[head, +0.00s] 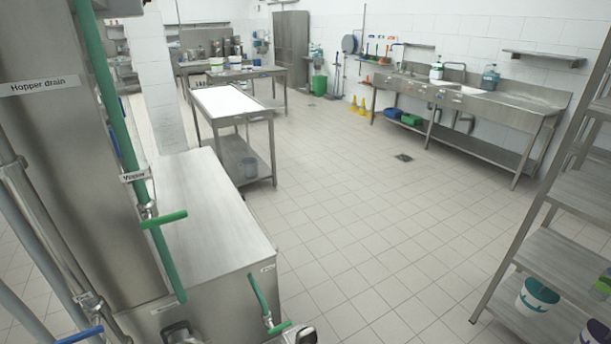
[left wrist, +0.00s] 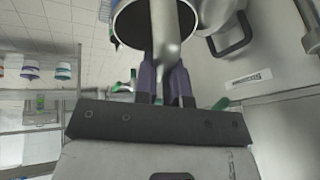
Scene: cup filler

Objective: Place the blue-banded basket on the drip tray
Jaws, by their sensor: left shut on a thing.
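In the left wrist view my left gripper (left wrist: 167,84) has its dark purple fingers shut around a pale metal handle (left wrist: 165,35). I cannot pick out a drip tray in either view. My right gripper is not in view, and neither gripper shows clearly in the head view.
A steel machine with a hopper-drain label (head: 40,86) and green valve handles (head: 163,220) stands close at the left. A steel rack (head: 570,262) at the right holds a teal-banded bucket (head: 537,297) and a purple-banded bucket (head: 595,334). The tiled floor (head: 340,220) between is clear.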

